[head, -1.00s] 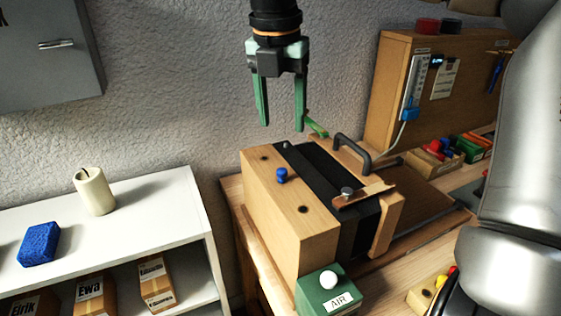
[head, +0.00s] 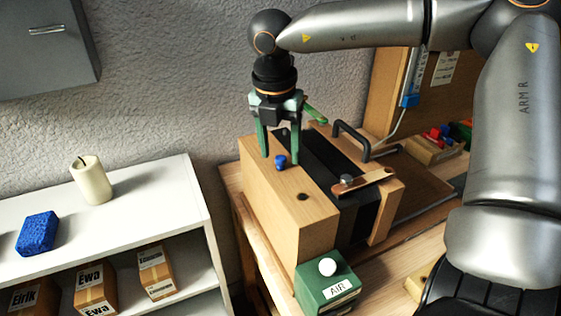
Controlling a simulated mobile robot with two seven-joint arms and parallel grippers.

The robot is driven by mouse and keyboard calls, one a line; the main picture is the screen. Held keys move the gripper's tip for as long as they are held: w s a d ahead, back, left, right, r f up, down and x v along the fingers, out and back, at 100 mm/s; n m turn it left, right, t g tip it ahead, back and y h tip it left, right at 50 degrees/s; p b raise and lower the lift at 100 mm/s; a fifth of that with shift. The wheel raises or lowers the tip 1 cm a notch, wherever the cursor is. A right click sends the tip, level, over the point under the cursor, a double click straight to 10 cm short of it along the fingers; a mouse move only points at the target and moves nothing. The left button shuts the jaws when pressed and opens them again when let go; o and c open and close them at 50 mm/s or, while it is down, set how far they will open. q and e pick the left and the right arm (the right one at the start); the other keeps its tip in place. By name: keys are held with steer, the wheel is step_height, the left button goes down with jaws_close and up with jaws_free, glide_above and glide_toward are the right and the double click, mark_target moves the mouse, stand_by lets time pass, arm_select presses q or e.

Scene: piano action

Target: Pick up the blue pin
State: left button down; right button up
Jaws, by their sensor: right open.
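The blue pin (head: 280,161) stands upright in the top of the light wooden block of the piano action (head: 287,200). My right gripper (head: 279,159) points down over the block with its green fingers apart. The pin shows between the two fingers, near their tips. I cannot tell whether either finger touches the pin. My left gripper is not in view.
A green AIR box (head: 327,283) with a white knob stands in front. A white shelf (head: 140,205) at left carries a candle (head: 91,180) and a blue sponge (head: 37,233).

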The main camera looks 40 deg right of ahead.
steer(key=shift+d+f, duration=0.1)
steer(key=shift+f, duration=0.6)
jaws_close()
